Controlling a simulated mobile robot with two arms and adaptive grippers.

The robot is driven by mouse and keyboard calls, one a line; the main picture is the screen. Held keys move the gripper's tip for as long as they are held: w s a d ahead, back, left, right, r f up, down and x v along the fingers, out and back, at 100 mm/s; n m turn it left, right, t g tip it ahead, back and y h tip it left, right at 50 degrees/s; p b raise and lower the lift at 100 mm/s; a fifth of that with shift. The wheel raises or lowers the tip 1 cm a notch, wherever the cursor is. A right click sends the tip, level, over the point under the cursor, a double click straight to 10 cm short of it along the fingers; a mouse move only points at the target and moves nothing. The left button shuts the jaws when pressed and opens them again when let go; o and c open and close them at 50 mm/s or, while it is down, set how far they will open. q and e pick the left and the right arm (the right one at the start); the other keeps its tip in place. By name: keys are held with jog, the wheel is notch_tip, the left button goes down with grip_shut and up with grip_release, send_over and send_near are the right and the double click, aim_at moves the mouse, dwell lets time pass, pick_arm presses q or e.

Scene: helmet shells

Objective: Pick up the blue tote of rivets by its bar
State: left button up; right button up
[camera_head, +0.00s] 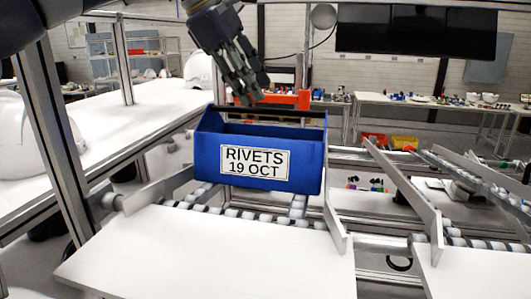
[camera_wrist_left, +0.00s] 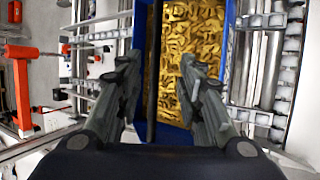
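The blue tote (camera_head: 215,160) sits on a roller track, its white label reading "RIVETS 19 OCT" facing me. Its dark bar (camera_wrist_left: 153,75) runs lengthwise over the tote in the left wrist view. Gold-coloured rivets (camera_wrist_left: 192,40) fill the part of the tote in view there. My left gripper (camera_head: 250,97) hangs just above the tote's top, pointing down. In the left wrist view its fingers (camera_wrist_left: 160,66) are spread apart, with the bar between them, closer to the left finger. Nothing is gripped. My right gripper is not in view.
A white board (camera_head: 210,250) lies in front of the track. Metal rails (camera_head: 405,190) flank more roller lanes to the right. A white helmet shell (camera_head: 25,140) rests on the left table. An orange fixture (camera_wrist_left: 22,85) stands beside the track.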

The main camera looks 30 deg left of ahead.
aim_at(266, 110)
pick_arm(q)
jog(key=shift+x, duration=1.05)
jog(key=x, duration=0.1)
jog(key=p+x, duration=0.1)
jog(key=x, duration=0.1)
jog(key=p+x, duration=0.1)
jog(key=shift+w+a+f, duration=0.15)
jog(key=shift+w+a, duration=0.2)
jog(key=shift+w, duration=0.1)
jog(key=shift+w+f+p, duration=0.1)
jog(key=shift+f+p, duration=0.25)
jog(key=shift+w+d+f, duration=0.1)
jog(key=shift+f, duration=0.05)
jog(key=shift+c, duration=1.4)
jog(key=c, duration=0.5)
grip_shut()
jog(key=shift+w, duration=0.1)
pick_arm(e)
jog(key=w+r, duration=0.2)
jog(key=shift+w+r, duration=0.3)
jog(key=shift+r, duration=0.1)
